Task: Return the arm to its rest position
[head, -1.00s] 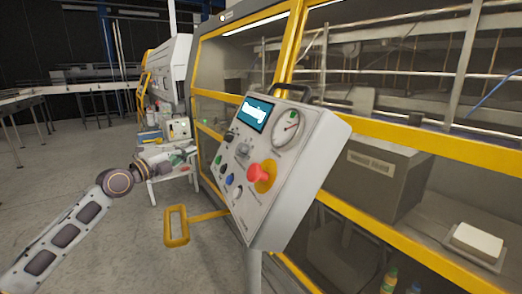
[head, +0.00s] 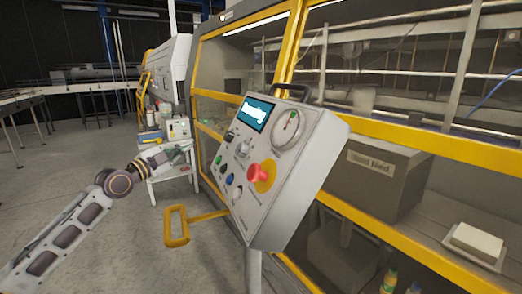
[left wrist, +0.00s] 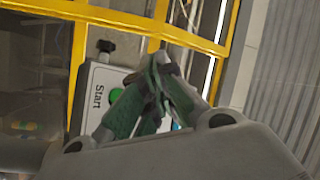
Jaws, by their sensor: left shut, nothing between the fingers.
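My left arm comes in from the lower left in the head view, and my left gripper (head: 183,153) is at its end, left of the control panel (head: 278,165) and apart from it. In the left wrist view the left gripper (left wrist: 160,65) has its green-grey fingers shut with nothing between them. The control panel has a lit screen, a dial, a red knob on a yellow base and several buttons. The wrist view shows a grey box (left wrist: 90,98) marked "Start" with a green button, partly hidden behind the fingers. My right gripper is not in view.
The yellow-framed machine (head: 375,125) fills the right side. A yellow handle (head: 177,226) sticks out below the panel. A small white table (head: 172,170) with items stands behind the gripper. Open grey floor (head: 90,150) lies to the left.

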